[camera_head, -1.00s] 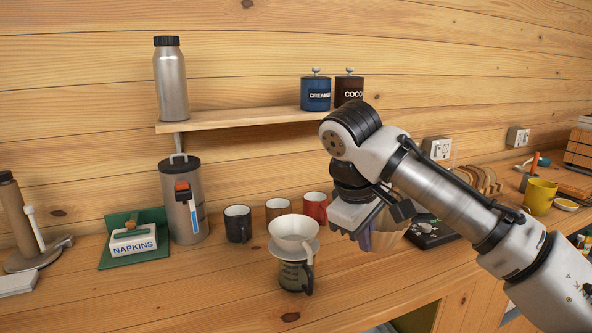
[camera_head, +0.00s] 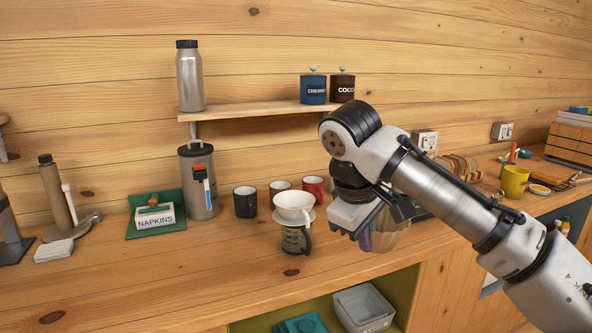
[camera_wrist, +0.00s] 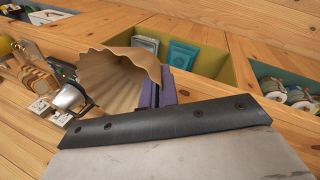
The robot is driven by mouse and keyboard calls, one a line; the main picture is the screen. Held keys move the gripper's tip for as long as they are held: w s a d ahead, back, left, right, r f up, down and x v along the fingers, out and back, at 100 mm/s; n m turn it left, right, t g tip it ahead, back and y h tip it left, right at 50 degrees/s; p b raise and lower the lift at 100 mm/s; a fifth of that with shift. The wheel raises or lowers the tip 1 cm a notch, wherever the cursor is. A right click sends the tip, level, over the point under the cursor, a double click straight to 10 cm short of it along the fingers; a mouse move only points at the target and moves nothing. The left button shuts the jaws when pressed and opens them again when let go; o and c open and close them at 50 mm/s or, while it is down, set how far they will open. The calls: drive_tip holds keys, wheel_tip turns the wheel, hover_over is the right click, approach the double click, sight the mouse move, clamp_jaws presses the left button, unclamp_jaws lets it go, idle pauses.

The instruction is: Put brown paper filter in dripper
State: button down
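The brown paper filter (camera_wrist: 118,78) is a fluted cone, held at its edge by the purple fingers of my gripper (camera_wrist: 158,92) in the wrist view. In the head view the filter (camera_head: 392,237) shows partly behind my gripper (camera_head: 365,240), above the counter's front part. The white dripper (camera_head: 293,201) sits upright on a dark-handled glass carafe (camera_head: 293,239) on the counter. My gripper is to the right of the dripper and apart from it. The inside of the dripper is mostly hidden.
Several mugs, including a black one (camera_head: 245,202) and a red one (camera_head: 314,188), stand behind the dripper. A napkin holder (camera_head: 156,217) and steel canister (camera_head: 199,180) are to the left. An open shelf (camera_head: 262,325) lies below the counter.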

drive_tip(key=shift+s, duration=0.25)
drive_tip(key=w+d+f+m+g+h, duration=0.1)
drive_tip(key=w+f+m, duration=0.25)
drive_tip(key=f, duration=1.25)
drive_tip(key=w+f+m+g, duration=0.1)
drive_tip(key=w+f+m, duration=0.25)
drive_tip(key=f, duration=1.25)
drive_tip(key=s+a+f, duration=0.3)
drive_tip(key=a+f, duration=0.1)
drive_tip(key=f, duration=0.5)
drive_tip(key=s+a+f+m, duration=0.1)
drive_tip(key=s+a+f, duration=0.2)
drive_tip(key=f, duration=0.6)
drive_tip(key=s+a+f+m, duration=0.1)
drive_tip(key=s+a+f, duration=0.2)
drive_tip(key=a+f, duration=0.3)
wheel_tip(320, 180, down, 4)
drive_tip(key=shift+f+g, duration=0.1)
drive_tip(key=shift+g, duration=0.3)
